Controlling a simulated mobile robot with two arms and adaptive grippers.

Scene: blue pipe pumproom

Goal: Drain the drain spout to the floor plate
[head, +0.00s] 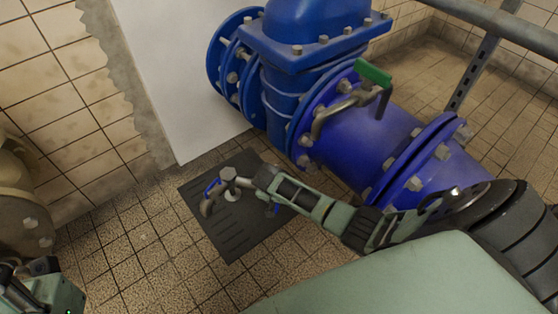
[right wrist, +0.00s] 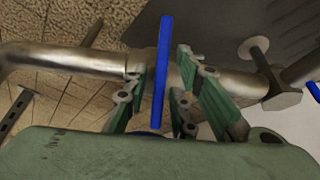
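A grey metal spout pipe (head: 229,180) stands over the dark floor plate (head: 228,240), its bent end pointing down at the left. The pipe also shows in the right wrist view (right wrist: 65,58). A blue lever (right wrist: 160,70) crosses it, and its tip (head: 273,209) shows below my right gripper in the head view. My right gripper (head: 268,182) has its fingers either side of this lever, with apparent gaps. A second blue handle (head: 212,187) is near the bent end. My left gripper (head: 40,290) is at the lower left corner, cut off; its fingers are unclear.
A large blue flanged pipe (head: 370,145) with a blue valve body (head: 310,45) stands behind my right arm. It carries a bent metal fitting with a green handle (head: 372,73). A beige flanged pipe (head: 20,215) is at the left. Tiled floor in front of the plate is clear.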

